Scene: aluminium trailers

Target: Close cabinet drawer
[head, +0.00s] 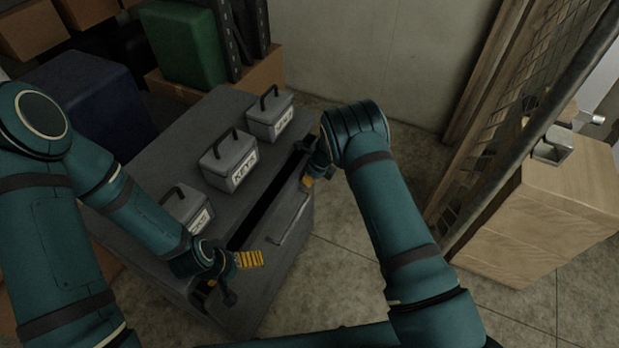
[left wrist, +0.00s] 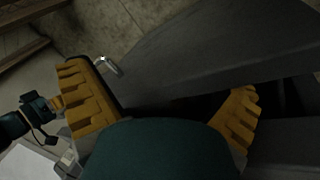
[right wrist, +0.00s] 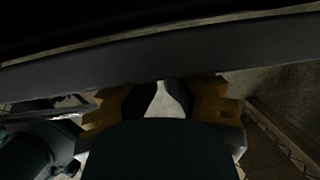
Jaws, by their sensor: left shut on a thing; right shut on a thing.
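The dark grey cabinet (head: 160,145) stands at the centre of the head view. Its top drawer (head: 290,218) is partly pulled out, with a dark gap behind its front and a bar handle on it. My left gripper (head: 245,262) is at the drawer's near left end. In the left wrist view its yellow fingers (left wrist: 165,105) sit either side of the drawer front (left wrist: 200,60), one reaching into the gap. My right gripper (head: 308,182) is at the far right end. In the right wrist view its fingers (right wrist: 165,105) meet the drawer edge (right wrist: 160,55); the exact contact is hidden.
Several grey key boxes (head: 228,160) with black handles stand on the cabinet top. A green case (head: 185,45) and cardboard boxes are behind. A wire mesh panel (head: 520,100) and a wooden crate (head: 550,200) stand at right. Floor before the drawer is clear.

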